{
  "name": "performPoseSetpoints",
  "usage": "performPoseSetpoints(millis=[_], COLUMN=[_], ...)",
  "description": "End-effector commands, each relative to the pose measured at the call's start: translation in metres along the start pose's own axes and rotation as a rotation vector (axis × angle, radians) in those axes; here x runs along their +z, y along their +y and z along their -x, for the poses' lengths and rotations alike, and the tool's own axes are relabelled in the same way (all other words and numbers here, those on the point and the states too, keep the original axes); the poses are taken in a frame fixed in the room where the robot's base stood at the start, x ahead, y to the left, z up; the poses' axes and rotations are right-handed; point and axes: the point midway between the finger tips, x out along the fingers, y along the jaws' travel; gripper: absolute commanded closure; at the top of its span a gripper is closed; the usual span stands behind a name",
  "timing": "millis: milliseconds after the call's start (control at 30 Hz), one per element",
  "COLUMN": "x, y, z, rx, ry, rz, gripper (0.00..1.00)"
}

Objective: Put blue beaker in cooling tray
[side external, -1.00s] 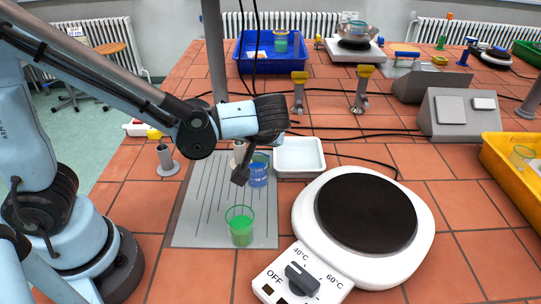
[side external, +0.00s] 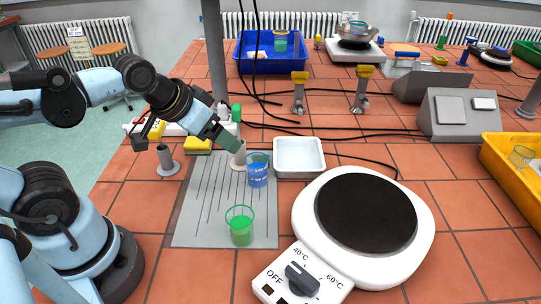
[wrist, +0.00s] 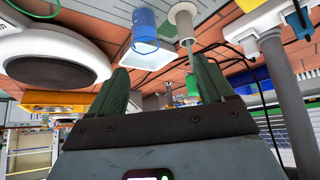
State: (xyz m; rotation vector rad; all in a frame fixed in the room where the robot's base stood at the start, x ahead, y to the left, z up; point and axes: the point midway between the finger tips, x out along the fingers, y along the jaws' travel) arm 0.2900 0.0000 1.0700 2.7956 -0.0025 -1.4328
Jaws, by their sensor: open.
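The blue beaker (side external: 257,175) stands upright on the grey lined mat (side external: 205,215), near its far right corner. A shallow white tray (side external: 299,172), the likely cooling tray, sits just right of it; a blue tray (side external: 243,68) stands farther back. My gripper (side external: 236,142) is to the left of and above the blue beaker, apart from it, tilted and pointing right. In the wrist view its two green fingers (wrist: 161,68) are apart with nothing between them. The blue beaker (wrist: 144,30) and white tray (wrist: 150,56) show beyond the fingertips.
A beaker of green liquid (side external: 240,230) stands at the mat's front. A white hotplate (side external: 310,225) is to the right. A stand's pole (side external: 214,50) rises behind the mat. Cables cross the tiles behind the tray. A yellow tray (side external: 510,165) is at the far right.

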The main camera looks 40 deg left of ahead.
Motion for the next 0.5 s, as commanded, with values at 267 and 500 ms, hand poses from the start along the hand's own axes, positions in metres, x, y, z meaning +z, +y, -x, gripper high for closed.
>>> performPoseSetpoints(millis=[267, 500], x=[0.000, -0.012], y=[0.000, 0.000], z=[0.000, 0.017], rx=[-0.001, -0.001], ry=[-0.002, -0.002], rz=[0.000, 0.000], gripper=[0.19, 0.19])
